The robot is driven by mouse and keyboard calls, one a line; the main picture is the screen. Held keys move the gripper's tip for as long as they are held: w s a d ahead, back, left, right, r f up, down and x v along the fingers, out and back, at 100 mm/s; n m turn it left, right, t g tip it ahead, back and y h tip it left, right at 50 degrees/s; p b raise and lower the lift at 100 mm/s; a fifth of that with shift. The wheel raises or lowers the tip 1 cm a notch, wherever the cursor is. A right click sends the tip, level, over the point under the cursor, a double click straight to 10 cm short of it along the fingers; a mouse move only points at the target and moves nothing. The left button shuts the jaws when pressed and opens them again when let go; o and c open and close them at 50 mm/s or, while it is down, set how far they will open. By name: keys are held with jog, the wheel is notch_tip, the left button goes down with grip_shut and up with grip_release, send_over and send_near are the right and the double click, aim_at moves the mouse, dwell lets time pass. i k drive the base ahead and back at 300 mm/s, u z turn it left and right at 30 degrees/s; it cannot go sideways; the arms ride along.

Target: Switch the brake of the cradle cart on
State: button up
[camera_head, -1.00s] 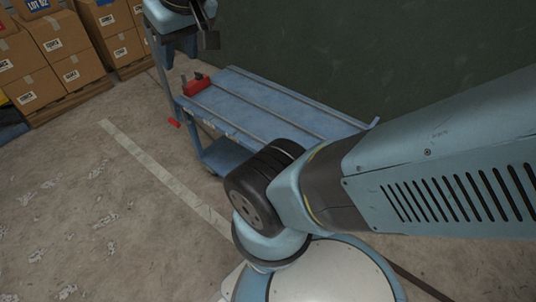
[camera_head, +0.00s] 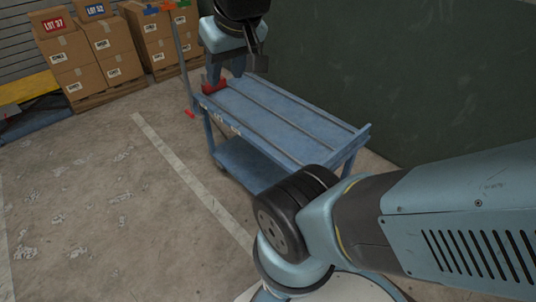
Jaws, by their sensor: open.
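The blue cradle cart (camera_head: 285,115) stands beside the dark green wall, with a ribbed top and a lower shelf (camera_head: 245,160). A small red lever-like part (camera_head: 189,114) sticks out from its left end; I cannot tell whether it is the brake or how it is set. A red piece (camera_head: 213,88) sits on the top's far left corner. My gripper (camera_head: 236,66) is open above that far left end, close to the red piece. I cannot tell whether it touches it. My wrist hides part of the cart's far end.
Stacked cartons (camera_head: 85,50) on pallets stand at the back left. An upright post (camera_head: 181,55) rises at the cart's left end. A pale line (camera_head: 190,180) crosses the concrete floor, which is clear at left. The green wall (camera_head: 400,70) bounds the right.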

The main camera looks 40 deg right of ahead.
aim_at(190, 114)
jog(key=u, duration=0.25)
jog(key=i, duration=0.15)
jog(key=z, duration=2.45)
jog(key=k, duration=0.8)
jog(key=u, duration=0.85)
jog(key=i, duration=1)
jog(key=u, duration=0.1)
